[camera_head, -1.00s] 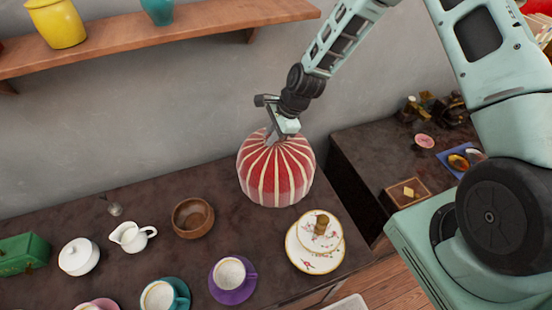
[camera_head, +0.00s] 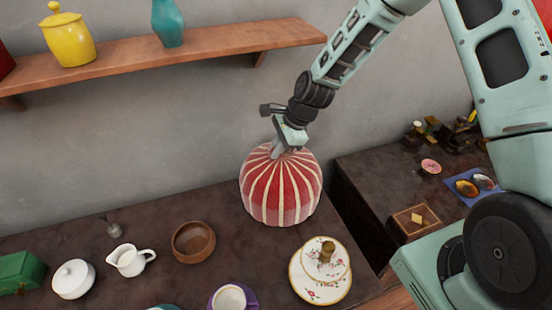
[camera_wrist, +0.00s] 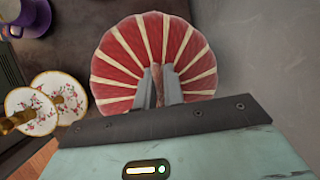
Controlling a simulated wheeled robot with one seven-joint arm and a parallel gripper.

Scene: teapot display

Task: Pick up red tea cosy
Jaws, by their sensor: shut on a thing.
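The red tea cosy (camera_head: 281,190), a ribbed dome with cream stripes, is upright at the back right of the dark counter (camera_head: 215,285). My gripper (camera_head: 279,152) comes down on it from above and is shut on the knob at its top. In the wrist view the cosy (camera_wrist: 117,65) fills the upper middle, and the two fingers of my gripper (camera_wrist: 160,82) pinch a small reddish-brown bit of its top. The cosy seems slightly above the counter; its underside is hidden.
A tiered floral cake stand (camera_head: 318,285) is close in front of the cosy. A wooden bowl (camera_head: 193,242), white creamer (camera_head: 130,260) and purple cup (camera_head: 230,297) are to the left. A wall shelf (camera_head: 200,48) hangs above left. A lower side table (camera_head: 385,170) is right.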

